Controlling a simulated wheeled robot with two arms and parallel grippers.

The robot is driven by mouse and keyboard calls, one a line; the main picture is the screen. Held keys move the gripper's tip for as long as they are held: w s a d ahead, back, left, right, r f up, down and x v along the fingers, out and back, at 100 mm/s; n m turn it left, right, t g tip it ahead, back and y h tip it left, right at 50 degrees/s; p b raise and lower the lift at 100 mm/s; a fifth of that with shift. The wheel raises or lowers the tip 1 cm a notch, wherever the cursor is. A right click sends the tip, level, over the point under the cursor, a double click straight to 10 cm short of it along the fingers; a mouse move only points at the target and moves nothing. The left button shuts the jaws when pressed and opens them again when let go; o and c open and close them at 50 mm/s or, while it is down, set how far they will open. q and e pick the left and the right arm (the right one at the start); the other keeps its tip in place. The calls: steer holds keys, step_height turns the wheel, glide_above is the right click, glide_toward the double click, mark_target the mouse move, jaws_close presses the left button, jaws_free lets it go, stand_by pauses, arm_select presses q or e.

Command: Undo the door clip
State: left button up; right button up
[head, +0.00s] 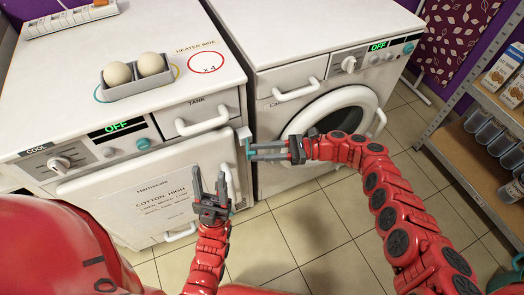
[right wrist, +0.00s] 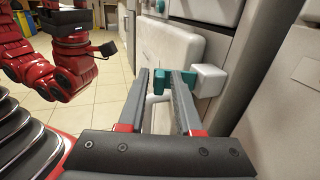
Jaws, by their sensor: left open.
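A teal door clip (right wrist: 160,83) with a white block (right wrist: 208,80) sits at the right edge of the left machine, by the top corner of its white door (head: 130,195). It also shows small in the head view. My right gripper (head: 251,151) reaches in from the right, its fingertips at the clip. In the right wrist view, the teal part stands between the two fingertips (right wrist: 163,80), with the fingers apart and a narrow gap seeming to show beside it. My left gripper (head: 209,182) is open and empty in front of the door, with fingers upward.
The left machine (head: 200,75) carries a grey tray (head: 137,83) with two pale balls. Its tank handle (head: 203,121) juts out above the clip. The right machine (head: 315,40) with a round door stands close beside it. Shelves (head: 463,135) stand at right; tiled floor between is clear.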

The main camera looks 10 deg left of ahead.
steer(key=shift+o, duration=0.7)
steer(key=b+v, duration=1.2)
steer(key=v, duration=0.5)
steer(key=shift+d, duration=0.2)
steer(key=shift+w+d, duration=0.15)
steer(key=shift+w, duration=0.05)
